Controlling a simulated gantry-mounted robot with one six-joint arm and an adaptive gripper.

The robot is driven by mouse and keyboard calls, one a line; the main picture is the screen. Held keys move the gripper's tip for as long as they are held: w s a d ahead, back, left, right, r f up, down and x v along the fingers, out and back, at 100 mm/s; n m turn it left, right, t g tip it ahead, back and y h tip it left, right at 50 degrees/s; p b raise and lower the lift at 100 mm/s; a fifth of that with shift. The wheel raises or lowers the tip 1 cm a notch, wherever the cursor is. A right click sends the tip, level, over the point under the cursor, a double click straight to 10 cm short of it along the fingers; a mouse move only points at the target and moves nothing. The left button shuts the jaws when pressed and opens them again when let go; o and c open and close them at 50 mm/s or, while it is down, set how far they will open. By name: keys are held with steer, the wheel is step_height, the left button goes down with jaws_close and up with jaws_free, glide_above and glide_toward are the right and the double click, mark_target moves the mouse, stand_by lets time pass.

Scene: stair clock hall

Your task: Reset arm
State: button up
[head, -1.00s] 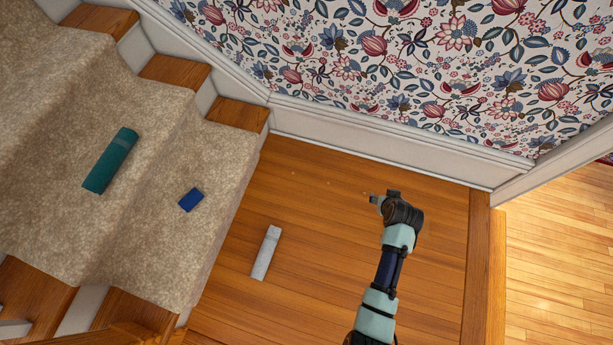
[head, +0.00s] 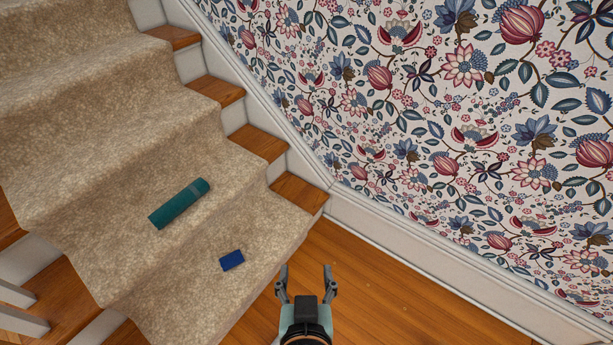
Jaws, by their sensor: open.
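My gripper (head: 306,284) is at the bottom centre of the head view, over the wooden floor just right of the lowest carpeted step. Its two fingers point up the picture and are spread apart, with nothing between them. The rest of my arm is mostly cut off by the bottom edge.
A teal cylinder (head: 179,203) and a small dark blue block (head: 232,260) lie on the carpeted stairs (head: 120,110), left of my gripper. A white baseboard (head: 420,260) and floral wallpapered wall (head: 450,110) bound the right. Wooden floor (head: 400,310) is clear there.

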step_height(320, 180, up, 46)
steer(key=p, duration=4.4)
steer(key=shift+d, duration=0.15)
